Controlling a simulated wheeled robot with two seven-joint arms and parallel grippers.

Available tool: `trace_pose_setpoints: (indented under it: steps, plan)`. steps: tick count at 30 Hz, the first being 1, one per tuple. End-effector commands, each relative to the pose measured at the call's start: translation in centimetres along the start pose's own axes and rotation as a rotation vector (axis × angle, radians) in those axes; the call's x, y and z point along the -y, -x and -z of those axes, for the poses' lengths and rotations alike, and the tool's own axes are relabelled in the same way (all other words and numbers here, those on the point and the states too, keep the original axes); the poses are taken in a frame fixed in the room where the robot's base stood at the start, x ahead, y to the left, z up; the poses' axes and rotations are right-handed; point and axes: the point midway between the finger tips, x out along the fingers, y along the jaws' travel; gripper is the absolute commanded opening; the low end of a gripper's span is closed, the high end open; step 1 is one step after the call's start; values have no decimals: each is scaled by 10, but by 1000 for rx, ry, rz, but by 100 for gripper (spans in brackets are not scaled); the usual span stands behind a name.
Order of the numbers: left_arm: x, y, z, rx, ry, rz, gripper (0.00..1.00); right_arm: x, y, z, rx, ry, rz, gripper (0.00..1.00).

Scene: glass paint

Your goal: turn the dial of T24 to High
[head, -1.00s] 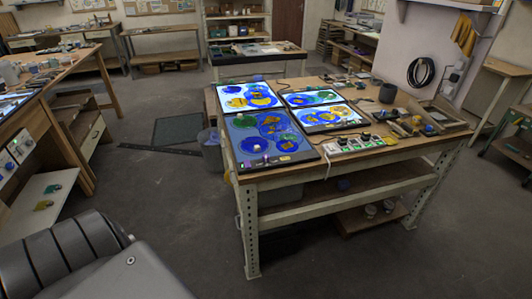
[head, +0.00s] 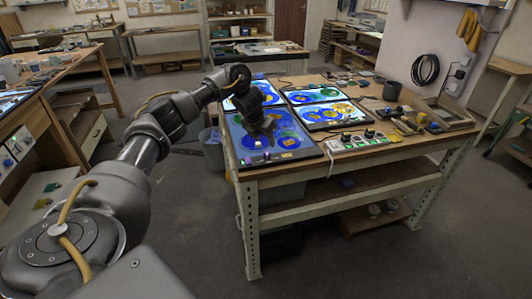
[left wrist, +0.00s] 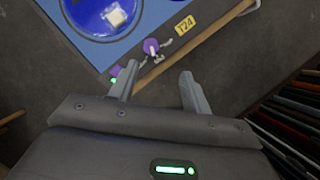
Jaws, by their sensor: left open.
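T24 is the blue-lit panel (head: 240,159) at the front left corner of the bench. In the left wrist view its yellow T24 label (left wrist: 184,25) lies beside a small purple dial (left wrist: 151,47) with a pale pointer and marks around it. My left gripper (head: 268,130) hangs over the panel in the head view. In the left wrist view it (left wrist: 158,70) is open and empty, its fingertips apart from the dial. The dial's setting is too small to read. My right gripper is not in view.
Other lit panels (head: 328,112) lie behind and to the right on the same bench. A strip of switches (head: 352,142) lies along its front, with a dark cup (head: 391,90) and tools to the right.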

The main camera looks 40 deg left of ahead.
Motion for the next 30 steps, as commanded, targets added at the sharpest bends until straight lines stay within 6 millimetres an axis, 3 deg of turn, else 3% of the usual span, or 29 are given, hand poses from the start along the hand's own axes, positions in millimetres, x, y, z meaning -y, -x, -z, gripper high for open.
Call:
trace_pose_setpoints:
  steps: [4, 10, 15, 24, 30]
  plan:
    - [-15, 16, -1, -9, -33, -19, 48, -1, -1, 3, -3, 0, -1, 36]
    - [-16, 11, -1, -12, -34, -19, 48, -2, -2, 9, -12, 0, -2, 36]
    - [-16, -14, 1, -14, -32, -18, 48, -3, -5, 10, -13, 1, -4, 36]
    - [-16, -66, 0, -14, -31, -18, 48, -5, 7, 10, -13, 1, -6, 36]
    - [-16, -86, 0, -11, -31, -18, 48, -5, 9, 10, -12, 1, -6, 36]
